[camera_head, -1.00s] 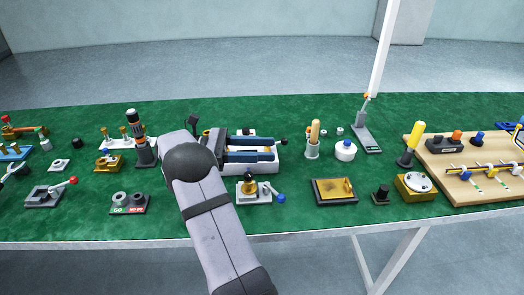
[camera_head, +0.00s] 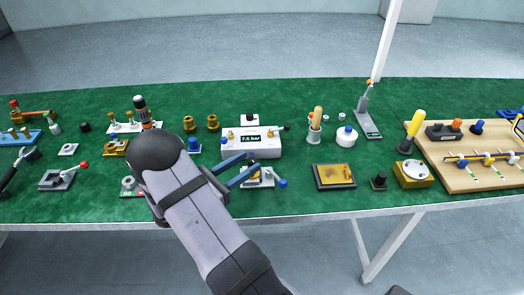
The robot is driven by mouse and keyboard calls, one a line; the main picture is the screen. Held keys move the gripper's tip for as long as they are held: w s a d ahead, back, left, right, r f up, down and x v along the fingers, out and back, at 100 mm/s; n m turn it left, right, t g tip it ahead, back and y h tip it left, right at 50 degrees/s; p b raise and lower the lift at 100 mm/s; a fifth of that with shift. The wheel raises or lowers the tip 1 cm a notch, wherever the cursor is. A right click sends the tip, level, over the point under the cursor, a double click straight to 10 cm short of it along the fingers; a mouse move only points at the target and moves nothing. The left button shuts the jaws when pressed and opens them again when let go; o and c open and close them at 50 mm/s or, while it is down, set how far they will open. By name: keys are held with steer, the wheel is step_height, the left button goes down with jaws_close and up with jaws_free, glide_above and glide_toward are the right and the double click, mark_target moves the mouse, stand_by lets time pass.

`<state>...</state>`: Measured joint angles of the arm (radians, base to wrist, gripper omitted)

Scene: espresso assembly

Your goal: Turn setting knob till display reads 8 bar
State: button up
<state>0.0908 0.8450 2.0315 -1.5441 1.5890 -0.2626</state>
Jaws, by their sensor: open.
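A white box (camera_head: 265,148) stands in the middle of the green table, and its dark display (camera_head: 250,138) reads 7.6 bar. Brass fittings sit at its ends, and a dark knob (camera_head: 286,128) sticks out on a stem at its right. I cannot tell for certain which part is the setting knob. My gripper (camera_head: 257,163) has two blue fingers, spread apart and empty. They are in front of the white box, away from the dark knob, and partly cover a small device with a blue ball lever (camera_head: 282,183).
A wooden-handled tool in a holder (camera_head: 316,125) and a round white container (camera_head: 346,137) stand to the right. A framed brass plate (camera_head: 334,177) lies at the front right. Several small fixtures crowd the left. My arm hides part of the table's front.

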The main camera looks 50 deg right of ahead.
mark_target(255, 159)
steer(key=shift+s+a+f, duration=0.1)
steer(key=shift+a+f, duration=0.1)
steer(key=shift+s+d+p, duration=0.2)
steer(key=shift+d+p, duration=0.15)
steer(key=shift+d, duration=1.5)
steer(key=shift+s+d+p, duration=0.15)
steer(key=shift+d+p, duration=0.15)
steer(key=shift+d, duration=1.55)
jaws_close()
